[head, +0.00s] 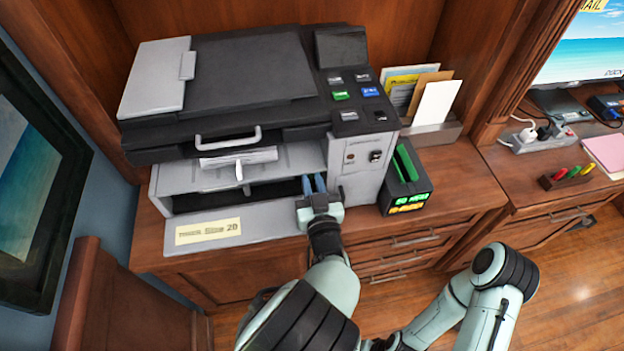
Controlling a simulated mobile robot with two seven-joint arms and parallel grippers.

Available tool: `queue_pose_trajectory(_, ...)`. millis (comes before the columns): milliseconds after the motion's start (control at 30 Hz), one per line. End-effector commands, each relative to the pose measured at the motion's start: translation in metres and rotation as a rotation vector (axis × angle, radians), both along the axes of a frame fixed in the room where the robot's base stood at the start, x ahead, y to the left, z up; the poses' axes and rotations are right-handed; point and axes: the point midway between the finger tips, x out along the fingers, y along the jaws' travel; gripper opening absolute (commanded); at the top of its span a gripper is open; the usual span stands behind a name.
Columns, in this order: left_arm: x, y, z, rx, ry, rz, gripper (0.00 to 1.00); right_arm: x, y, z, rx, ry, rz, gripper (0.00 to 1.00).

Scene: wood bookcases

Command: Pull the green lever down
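The printer's front flap (208,229) is folded down and carries a label. A handle (228,139) juts out above the opening. A black box with a green part (405,163) stands right of the printer. The cabinet top (455,180) farther right is clear.

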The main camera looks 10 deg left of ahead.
Motion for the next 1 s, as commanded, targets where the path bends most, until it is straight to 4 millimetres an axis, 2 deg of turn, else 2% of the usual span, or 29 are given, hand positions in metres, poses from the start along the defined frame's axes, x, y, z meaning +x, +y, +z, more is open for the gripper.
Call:
queue_pose_trajectory(400,-0.009,-0.002,-0.015,0.067,-0.204,0.002,0.00,0.011,-0.001,-0.037,-0.009,-0.047,-0.012,1.00)
queue_pose_trajectory(800,-0.010,-0.003,-0.011,0.077,-0.238,0.001,0.00,0.013,0.000,-0.037,-0.009,-0.055,-0.012,1.00)
queue_pose_trajectory(833,-0.010,-0.003,-0.011,0.077,-0.238,0.001,0.25,0.013,0.000,-0.037,-0.009,-0.055,-0.012,1.00)
queue_pose_trajectory(900,-0.010,-0.003,-0.011,0.077,-0.238,0.001,0.45,0.013,0.000,-0.037,-0.009,-0.055,-0.012,1.00)
queue_pose_trajectory(1000,-0.010,-0.003,-0.011,0.077,-0.237,0.001,0.45,0.013,0.000,-0.037,-0.009,-0.055,-0.012,1.00)
